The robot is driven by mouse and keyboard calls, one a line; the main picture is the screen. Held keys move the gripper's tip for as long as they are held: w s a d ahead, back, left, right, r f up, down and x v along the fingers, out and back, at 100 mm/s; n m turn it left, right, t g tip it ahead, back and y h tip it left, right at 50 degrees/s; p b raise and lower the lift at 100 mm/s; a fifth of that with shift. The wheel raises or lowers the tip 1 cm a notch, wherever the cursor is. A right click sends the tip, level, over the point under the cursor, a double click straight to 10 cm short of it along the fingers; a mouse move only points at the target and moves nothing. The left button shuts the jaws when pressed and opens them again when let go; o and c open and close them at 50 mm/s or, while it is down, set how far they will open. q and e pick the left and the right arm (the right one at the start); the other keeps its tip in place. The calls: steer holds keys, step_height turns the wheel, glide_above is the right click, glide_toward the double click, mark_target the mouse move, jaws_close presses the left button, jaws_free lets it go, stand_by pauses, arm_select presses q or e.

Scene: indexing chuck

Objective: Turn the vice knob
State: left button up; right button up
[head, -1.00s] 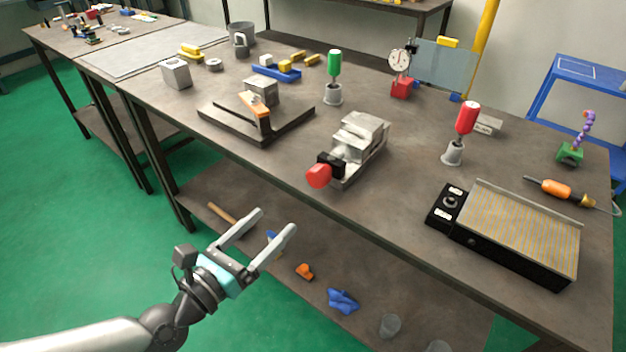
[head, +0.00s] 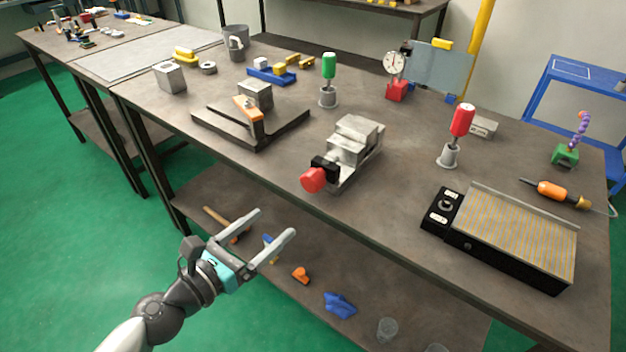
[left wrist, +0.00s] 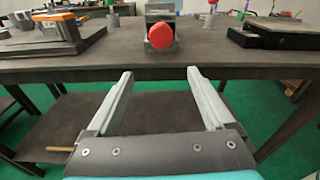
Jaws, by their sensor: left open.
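The vice (head: 352,148) is a grey metal block on the table, near its front edge. Its red knob (head: 313,180) sits on a black mount and faces the front edge. My right gripper is not in view.
The tabletop (head: 290,150) overhangs a lower shelf (head: 280,300) with several loose items. A fixture with an orange clamp (head: 248,108) stands left of the vice, a black-framed magnetic plate (head: 515,240) right. A red-handled tool (head: 462,120) stands behind the plate. Space before the knob is clear.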

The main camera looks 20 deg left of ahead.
mark_target(308, 186)
arm_select(q)
steer(key=shift+m+t+h, duration=0.4)
steer(key=shift+m+h, duration=0.1)
steer(key=shift+m, duration=0.2)
steer(key=x, duration=0.4)
steer(key=r+p+x, duration=0.1)
steer(key=x, duration=0.7)
steer(key=shift+w+r+p, duration=0.3)
steer(key=shift+w, duration=0.1)
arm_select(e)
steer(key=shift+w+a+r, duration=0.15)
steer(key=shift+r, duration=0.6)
arm_select(q)
steer(key=shift+c, duration=0.3)
steer(key=c, duration=1.3)
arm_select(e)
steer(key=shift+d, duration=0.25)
arm_select(q)
steer(key=shift+m, duration=0.4)
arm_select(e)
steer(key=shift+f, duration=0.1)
